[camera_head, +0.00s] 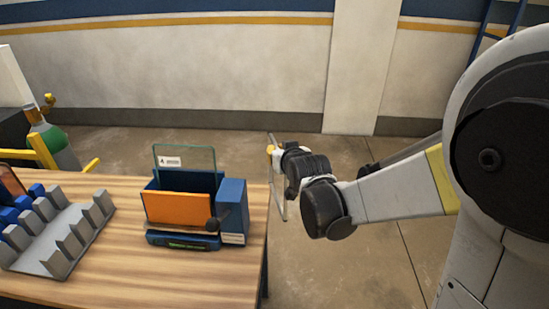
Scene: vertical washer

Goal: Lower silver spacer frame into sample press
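The sample press (232,205) is a blue housing near the right edge of the wooden table. A clear panel (200,160) with a small white label stands upright in it, behind an orange plate (178,208). My gripper (272,151) is to the right of the press, beyond the table edge and above the floor. A thin silver spacer frame (283,206) hangs at its fingertips, seen nearly edge-on and apart from the press. The gripper appears shut on it, though the fingers are small and their contact is hard to see.
A grey slotted rack (62,240) with blue pieces stands on the table's left. Bare tabletop (125,270) lies in front of the press. A green-and-grey cylinder (54,140) and yellow rails are behind the table at left. Open floor (350,260) lies right of the table.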

